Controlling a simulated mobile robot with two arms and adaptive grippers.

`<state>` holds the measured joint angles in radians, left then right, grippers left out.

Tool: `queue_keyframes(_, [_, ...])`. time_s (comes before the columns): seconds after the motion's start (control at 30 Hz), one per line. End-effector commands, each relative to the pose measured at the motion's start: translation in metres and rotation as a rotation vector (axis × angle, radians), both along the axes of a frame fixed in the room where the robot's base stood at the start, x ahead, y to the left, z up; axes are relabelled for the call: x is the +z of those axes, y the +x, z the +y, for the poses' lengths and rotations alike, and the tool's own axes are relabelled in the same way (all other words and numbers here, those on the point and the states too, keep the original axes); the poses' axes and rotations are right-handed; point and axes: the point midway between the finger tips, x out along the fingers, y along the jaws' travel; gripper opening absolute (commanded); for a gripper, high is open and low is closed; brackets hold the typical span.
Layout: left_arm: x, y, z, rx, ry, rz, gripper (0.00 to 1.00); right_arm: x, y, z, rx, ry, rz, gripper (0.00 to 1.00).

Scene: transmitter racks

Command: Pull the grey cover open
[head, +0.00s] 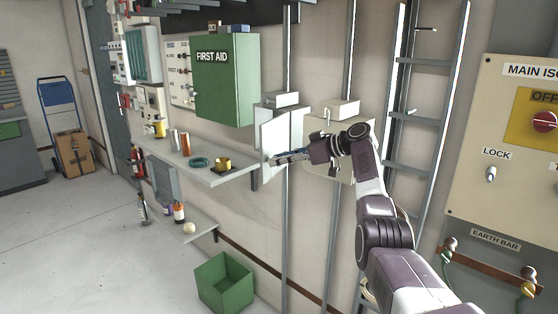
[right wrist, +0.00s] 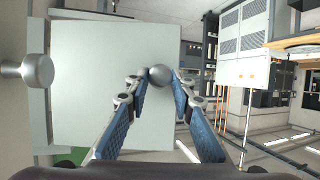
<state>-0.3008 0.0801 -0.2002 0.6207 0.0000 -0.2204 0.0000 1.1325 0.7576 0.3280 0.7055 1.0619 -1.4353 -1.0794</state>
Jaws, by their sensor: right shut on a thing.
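The grey cover (head: 274,131) is a pale, flat panel on a wall box, right of the green first-aid cabinet in the head view. It appears to stand out at an angle from the wall. In the right wrist view the cover (right wrist: 98,85) fills the left half as a plain square, with a round grey knob (right wrist: 160,76) near its right edge. My right gripper (head: 278,159) reaches in from the right. Its blue-padded fingers (right wrist: 160,82) are shut on the knob, one on each side. The inside of the box is hidden. My left gripper is not in view.
The green first-aid cabinet (head: 226,82) hangs left of the cover. A ladder (head: 428,130) stands right. A green bin (head: 224,281) sits on the floor, which is open at left.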

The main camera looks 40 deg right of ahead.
Motion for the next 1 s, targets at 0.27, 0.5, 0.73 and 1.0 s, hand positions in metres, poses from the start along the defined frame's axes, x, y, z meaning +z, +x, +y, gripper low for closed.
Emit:
queue_keyframes(0.27, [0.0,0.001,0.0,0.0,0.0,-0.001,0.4,-0.003,0.0,0.0,0.0,0.0,0.006,0.39])
queue_keyframes(0.5, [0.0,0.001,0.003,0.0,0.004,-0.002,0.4,-0.001,-0.001,0.0,0.0,0.0,0.003,0.39])
queue_keyframes(0.73, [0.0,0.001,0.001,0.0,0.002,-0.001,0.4,0.01,-0.027,-0.013,-0.002,-0.004,0.004,0.39])
queue_keyframes(1.0, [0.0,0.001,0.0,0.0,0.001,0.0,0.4,0.031,-0.075,-0.034,-0.003,-0.003,0.005,0.39])
